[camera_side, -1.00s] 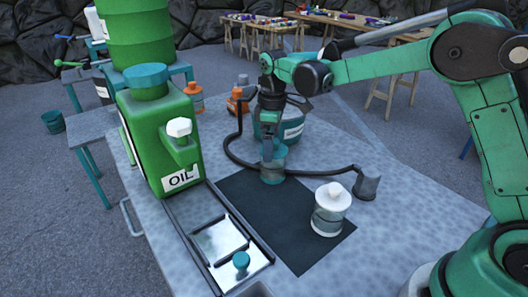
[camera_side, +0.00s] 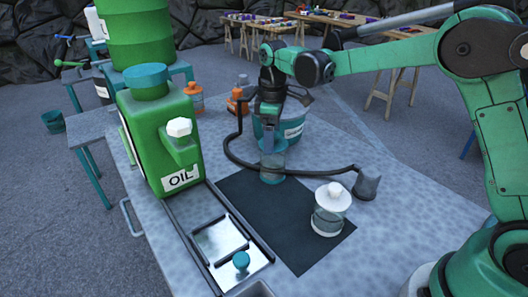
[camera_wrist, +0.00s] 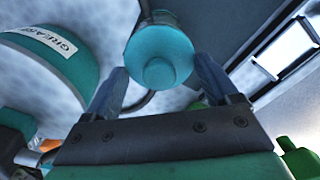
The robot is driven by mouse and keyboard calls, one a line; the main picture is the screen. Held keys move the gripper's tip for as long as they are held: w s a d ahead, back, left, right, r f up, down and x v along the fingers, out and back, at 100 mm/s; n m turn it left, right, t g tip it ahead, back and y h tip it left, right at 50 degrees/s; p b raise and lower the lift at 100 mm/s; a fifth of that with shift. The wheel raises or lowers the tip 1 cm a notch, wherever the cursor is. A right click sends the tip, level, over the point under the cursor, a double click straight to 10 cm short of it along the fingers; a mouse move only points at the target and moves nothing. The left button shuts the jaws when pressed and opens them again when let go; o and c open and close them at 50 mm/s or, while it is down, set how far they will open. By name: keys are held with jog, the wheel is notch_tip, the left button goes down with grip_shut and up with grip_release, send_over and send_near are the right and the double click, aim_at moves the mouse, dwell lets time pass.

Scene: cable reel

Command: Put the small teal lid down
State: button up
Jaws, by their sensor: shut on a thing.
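My gripper (camera_side: 271,138) is above the far end of the dark mat, shut on a small teal lid. In the wrist view the lid (camera_wrist: 160,58) is round, has a central knob and sits between the two fingertips. A clear jar (camera_side: 271,168) with a teal base stands under my gripper at the mat's far edge. The fingers partly cover the top of the jar, and I cannot tell the gap between lid and jar. Another small teal knobbed piece (camera_side: 241,260) stands on the shiny tray at the front.
A white-lidded jar (camera_side: 330,212) stands on the dark mat (camera_side: 277,219). A black hose (camera_side: 232,152) curves behind, ending at a grey nozzle (camera_side: 367,184). A green oil can (camera_side: 160,140) stands at left, a teal grease tub (camera_side: 292,126) behind. The mat's middle is clear.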

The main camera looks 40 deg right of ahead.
notch_tip(320, 180, up, 8)
jog(key=shift+a+f, duration=0.1)
jog(key=shift+f, duration=0.15)
jog(key=s+a+r+n, duration=0.3)
jog(key=s+a+r, duration=0.1)
jog(key=s+a, duration=0.45)
send_over(259, 216)
jog(key=shift+n, duration=0.3)
notch_tip(259, 216, down, 16)
jog(key=shift+r, duration=0.1)
jog(key=shift+f, duration=2.2)
jog(key=o, duration=1)
jog(key=shift+f, duration=0.1)
jog(key=shift+o, duration=0.2)
